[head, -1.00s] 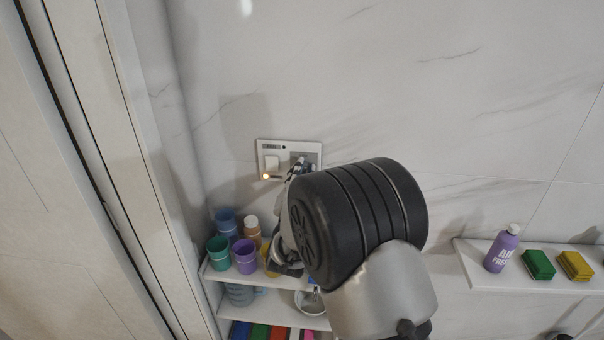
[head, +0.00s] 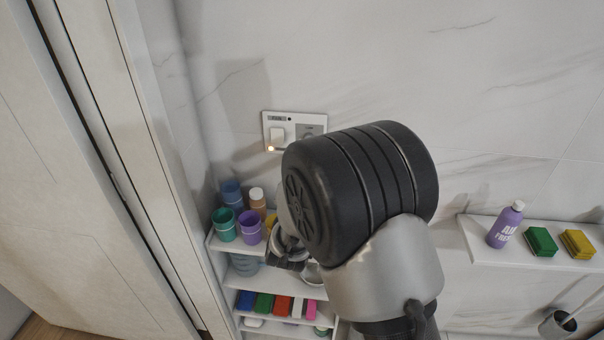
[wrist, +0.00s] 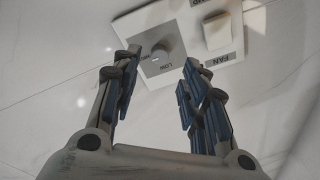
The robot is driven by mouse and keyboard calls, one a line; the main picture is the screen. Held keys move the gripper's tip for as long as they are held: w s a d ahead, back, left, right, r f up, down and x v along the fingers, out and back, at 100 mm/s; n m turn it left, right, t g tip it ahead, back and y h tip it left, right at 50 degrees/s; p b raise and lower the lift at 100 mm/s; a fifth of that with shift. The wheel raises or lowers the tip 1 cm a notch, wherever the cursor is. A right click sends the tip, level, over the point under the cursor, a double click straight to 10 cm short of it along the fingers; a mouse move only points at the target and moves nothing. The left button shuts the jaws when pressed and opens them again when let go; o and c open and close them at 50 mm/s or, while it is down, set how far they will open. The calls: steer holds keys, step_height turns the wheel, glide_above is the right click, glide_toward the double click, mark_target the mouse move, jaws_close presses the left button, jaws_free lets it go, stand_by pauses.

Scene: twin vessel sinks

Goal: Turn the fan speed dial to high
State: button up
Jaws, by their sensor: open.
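The fan speed dial (wrist: 160,58) is a round grey knob on a grey square plate in the wrist view. The word LOW is printed beside it, upside down in this view. Its pointer setting is too small to tell surely. My gripper (wrist: 161,75) is open and empty. Its two fingers point toward the panel, with the dial seen between the fingertips and apart from them.
A white rocker switch (wrist: 217,31) marked FAN sits beside the dial; a lamp (head: 271,148) glows below it. Under the panel, a shelf (head: 222,243) holds cups (head: 250,228) and a bottle (head: 257,200). A right shelf (head: 478,240) holds a purple bottle (head: 505,225) and sponges.

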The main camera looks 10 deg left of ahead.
steer(key=s, duration=0.7)
steer(key=shift+a+f, duration=0.15)
steer(key=shift+f, duration=0.25)
steer(key=s+d+r+n+g+y, duration=0.3)
steer(key=s+d+r+n+g, duration=0.15)
steer(key=d+g, duration=0.25)
steer(key=s+d+f+n+g+h, duration=0.1)
steer(key=s+d+g, duration=0.3)
steer(key=s, duration=0.9)
steer(key=s+d+f+n+g+h, duration=0.1)
steer(key=s+d+n+g, duration=0.1)
steer(key=s+d, duration=0.7)
steer(key=s+g, duration=0.1)
steer(key=s, duration=0.4)
steer(key=shift+s+g, duration=0.25)
steer(key=shift+g, duration=0.15)
steer(key=shift+d, duration=0.1)
steer(key=shift+c, duration=0.2)
